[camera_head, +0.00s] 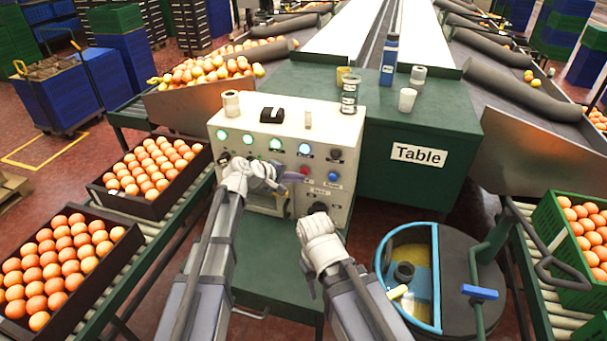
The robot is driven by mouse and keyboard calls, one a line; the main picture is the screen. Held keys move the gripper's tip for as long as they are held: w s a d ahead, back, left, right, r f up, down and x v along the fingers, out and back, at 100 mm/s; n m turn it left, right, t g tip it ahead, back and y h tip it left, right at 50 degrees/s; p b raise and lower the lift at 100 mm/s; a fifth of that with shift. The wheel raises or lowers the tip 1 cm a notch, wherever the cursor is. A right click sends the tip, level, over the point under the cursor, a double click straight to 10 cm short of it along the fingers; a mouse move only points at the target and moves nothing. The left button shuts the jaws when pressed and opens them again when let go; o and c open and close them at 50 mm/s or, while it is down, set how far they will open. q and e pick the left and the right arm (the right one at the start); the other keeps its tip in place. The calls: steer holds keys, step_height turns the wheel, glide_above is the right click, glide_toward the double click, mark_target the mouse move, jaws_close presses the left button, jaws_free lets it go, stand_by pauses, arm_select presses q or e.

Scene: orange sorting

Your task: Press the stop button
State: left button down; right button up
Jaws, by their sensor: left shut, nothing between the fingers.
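A cream control box (233,122) stands on the green table, with a row of lit green buttons along its front. A small red button (304,170) and a blue button (333,176) sit lower on its front at the right; a label near them is too small to read. My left gripper (283,181) is shut and empty in front of the panel, just left of the red button. I cannot tell whether it touches the panel. My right gripper (317,209) is lower, near the panel's bottom right; its fingers are mostly hidden behind its wrist.
A cup, a dark block and a glass jar (349,95) stand on or beside the box top. The green table (450,126) extends right with a blue bottle (389,60) and cups. Crates of oranges (151,175) flank me on conveyors. A round blue-rimmed bin (437,280) stands at lower right.

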arm_select(q)
steer(key=shift+w+d, duration=0.15)
steer(key=shift+w, duration=0.4)
stand_by(0.4)
steer(key=shift+s, duration=0.1)
stand_by(0.4)
steer(key=shift+s+a, duration=0.3)
steer(key=shift+s, duration=0.55)
steer(key=s, duration=0.1)
steer(key=s+a, duration=0.1)
steer(key=s, duration=0.2)
steer(key=shift+s+a, duration=0.25)
steer(key=shift+s, duration=0.15)
stand_by(0.4)
